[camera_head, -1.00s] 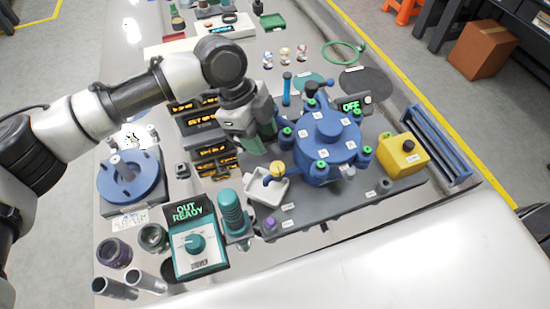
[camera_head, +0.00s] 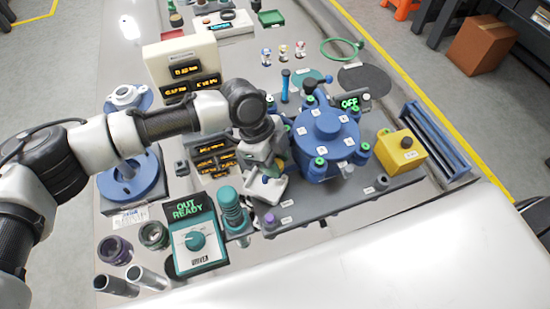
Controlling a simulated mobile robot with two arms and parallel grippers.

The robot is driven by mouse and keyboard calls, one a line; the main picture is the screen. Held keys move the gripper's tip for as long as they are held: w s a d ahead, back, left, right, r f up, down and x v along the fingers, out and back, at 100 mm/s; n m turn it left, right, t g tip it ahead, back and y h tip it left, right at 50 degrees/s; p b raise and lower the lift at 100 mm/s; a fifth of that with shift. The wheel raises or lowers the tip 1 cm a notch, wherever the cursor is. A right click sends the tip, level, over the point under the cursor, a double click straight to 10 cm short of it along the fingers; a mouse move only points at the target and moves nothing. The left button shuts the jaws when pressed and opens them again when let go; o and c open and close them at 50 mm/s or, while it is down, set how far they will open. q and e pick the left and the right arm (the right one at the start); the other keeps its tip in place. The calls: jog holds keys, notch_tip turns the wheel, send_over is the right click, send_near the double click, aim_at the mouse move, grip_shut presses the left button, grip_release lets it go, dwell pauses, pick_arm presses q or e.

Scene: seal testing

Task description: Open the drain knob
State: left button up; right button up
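A blue round vessel (camera_head: 326,140) with green-topped clamps stands on a dark grey base plate (camera_head: 330,202). A small white tray (camera_head: 268,192) sits at its left front. The blue drain fitting (camera_head: 265,180) shows just above this tray. The yellow drain knob on it is now mostly or wholly hidden by my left gripper. My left gripper (camera_head: 276,168) points down right at the drain fitting, close to the vessel's left side. Whether it touches the knob, and how far apart its fingers are, I cannot tell. My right gripper is not in view.
A teal control box (camera_head: 197,240) reading "OUT READY" and a teal ribbed cylinder (camera_head: 231,208) stand left of the tray. A yellow box (camera_head: 402,150) stands right of the vessel. The white front surface (camera_head: 400,260) is clear.

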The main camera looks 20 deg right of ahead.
pick_arm(q)
jog(key=shift+c, duration=1.2)
jog(key=shift+r+n+t+p, duration=0.2)
jog(key=shift+n+t+p, duration=0.1)
jog(key=shift+n+p, duration=0.65)
jog(key=n+t+p, duration=0.1)
jog(key=n+p, duration=0.3)
jog(key=n+t+p, duration=0.2)
jog(key=n+p, duration=0.2)
jog(key=p, duration=0.1)
jog(key=n+t+p, duration=0.1)
jog(key=n+p, duration=0.3)
jog(key=p, duration=0.1)
jog(key=shift+s+r+t+h, duration=0.1)
jog(key=shift+s+t+h, duration=0.15)
jog(key=shift+t+h, duration=0.05)
jog(key=shift+f+n+t+y+p, duration=0.1)
jog(key=shift+n+t+y+p, duration=0.2)
jog(key=shift+n+p, duration=0.7)
jog(key=shift+f+n+t+y+p, duration=0.1)
jog(key=shift+n+t+p, duration=0.3)
jog(key=shift+n+p, duration=0.5)
jog(key=shift+n, duration=0.25)
jog(key=o, duration=0.6)
jog(key=b+v, duration=0.1)
jog(key=v, duration=0.9)
jog(key=shift+r, duration=0.35)
